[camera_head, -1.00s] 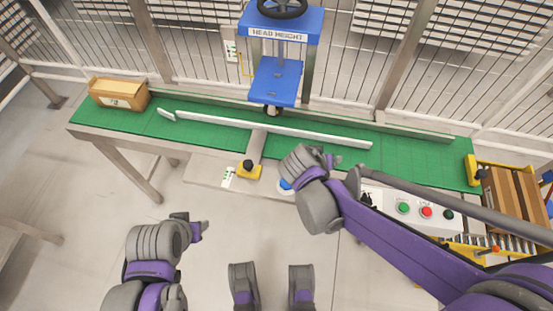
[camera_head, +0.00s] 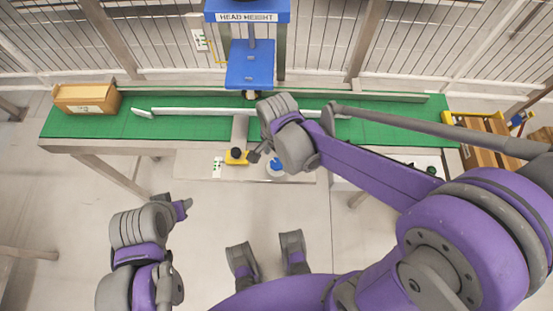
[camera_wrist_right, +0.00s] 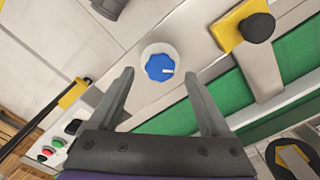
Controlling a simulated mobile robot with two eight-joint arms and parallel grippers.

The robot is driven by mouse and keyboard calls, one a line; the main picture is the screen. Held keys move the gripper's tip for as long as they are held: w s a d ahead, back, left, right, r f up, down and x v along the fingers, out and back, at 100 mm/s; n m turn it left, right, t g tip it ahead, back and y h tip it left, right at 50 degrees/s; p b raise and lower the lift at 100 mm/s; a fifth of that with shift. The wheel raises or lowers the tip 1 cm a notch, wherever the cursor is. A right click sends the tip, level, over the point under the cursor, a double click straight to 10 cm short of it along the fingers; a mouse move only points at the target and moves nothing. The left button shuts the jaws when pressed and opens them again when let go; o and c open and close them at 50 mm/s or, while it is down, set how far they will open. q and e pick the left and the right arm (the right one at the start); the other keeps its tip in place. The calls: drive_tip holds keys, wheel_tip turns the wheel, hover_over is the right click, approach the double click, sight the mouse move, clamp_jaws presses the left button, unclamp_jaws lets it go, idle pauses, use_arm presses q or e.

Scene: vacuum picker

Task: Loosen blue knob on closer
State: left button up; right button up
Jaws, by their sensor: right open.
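The blue knob (camera_head: 275,165) sits on a round white base on the pale panel at the conveyor's front side. My right gripper (camera_head: 264,152) is open and empty, just above and left of the knob in the head view. In the wrist view its two fingers (camera_wrist_right: 158,78) stand apart, with the knob framed between and slightly beyond their tips; no contact shows. My left gripper (camera_head: 184,207) hangs low over the floor at the left, away from the knob; its jaws are unclear.
A black knob on a yellow bracket (camera_head: 237,155) stands left of the blue knob. The green conveyor (camera_head: 190,128) runs behind, with a cardboard box (camera_head: 86,98) at its left. A blue head-height press (camera_head: 250,65) stands behind. Push buttons (camera_wrist_right: 57,144) show in the wrist view.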

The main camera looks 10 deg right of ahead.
sight(277, 165)
drive_tip(key=shift+f, duration=1.15)
clamp_jaws()
